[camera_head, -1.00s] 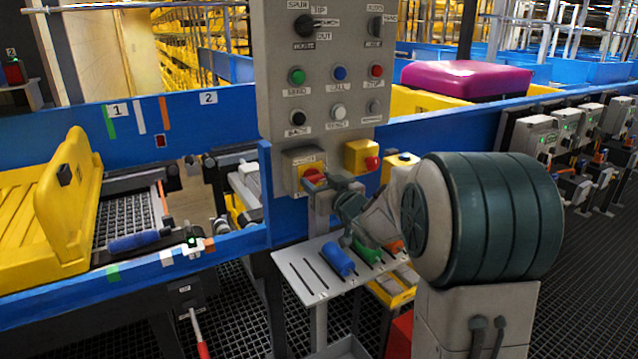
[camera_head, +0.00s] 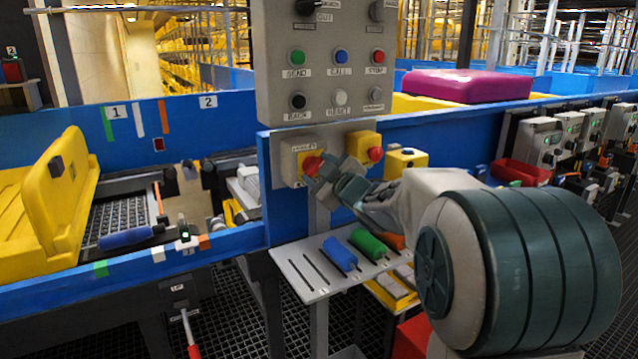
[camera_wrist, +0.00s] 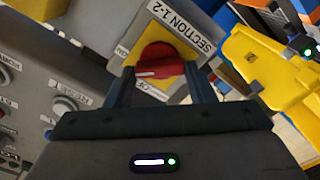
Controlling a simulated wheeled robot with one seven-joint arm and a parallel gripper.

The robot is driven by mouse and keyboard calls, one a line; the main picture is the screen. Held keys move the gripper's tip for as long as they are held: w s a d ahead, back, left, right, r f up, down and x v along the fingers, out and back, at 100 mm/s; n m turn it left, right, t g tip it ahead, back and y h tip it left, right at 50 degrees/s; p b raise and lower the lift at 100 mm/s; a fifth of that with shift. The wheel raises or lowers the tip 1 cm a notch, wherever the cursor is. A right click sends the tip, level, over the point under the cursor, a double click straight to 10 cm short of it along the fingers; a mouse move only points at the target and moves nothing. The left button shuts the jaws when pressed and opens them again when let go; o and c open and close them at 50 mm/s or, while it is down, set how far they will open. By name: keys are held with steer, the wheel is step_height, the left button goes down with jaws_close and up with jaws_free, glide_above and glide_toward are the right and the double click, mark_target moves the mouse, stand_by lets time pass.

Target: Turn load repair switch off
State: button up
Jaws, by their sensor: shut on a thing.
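A red rotary knob (camera_head: 312,166) on a yellow plate sits on a grey box below the button panel. In the wrist view the box's label reads "SECTION 1-2", with an ON mark and a partly covered OFF mark beside the red knob (camera_wrist: 156,52). My gripper (camera_head: 322,169) is shut on this knob, one finger on each side, and the gripper (camera_wrist: 158,70) shows in the wrist view too. I cannot read a "load repair" label on any switch.
The grey button panel (camera_head: 322,70) rises just above the box. A yellow box with a red button (camera_head: 376,154) is close on the right. A tool shelf (camera_head: 300,270) with blue and green handles lies below. A yellow tray (camera_head: 50,215) stands at left.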

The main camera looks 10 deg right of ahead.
steer(key=n+b, duration=0.1)
steer(key=n, duration=0.1)
steer(key=n+b, duration=0.1)
steer(key=b, duration=0.1)
steer(key=n+b, duration=0.1)
steer(key=n, duration=0.1)
steer(key=shift+f+n, duration=0.3)
steer(key=shift+f, duration=0.05)
steer(key=shift+a+r+n+b, duration=0.1)
steer(key=shift+n+b, duration=1.4)
steer(key=shift+n, duration=0.5)
steer(key=o, duration=1)
steer(key=shift+r, duration=0.1)
steer(key=shift+p+v, duration=1.05)
steer(key=shift+v, duration=5.9)
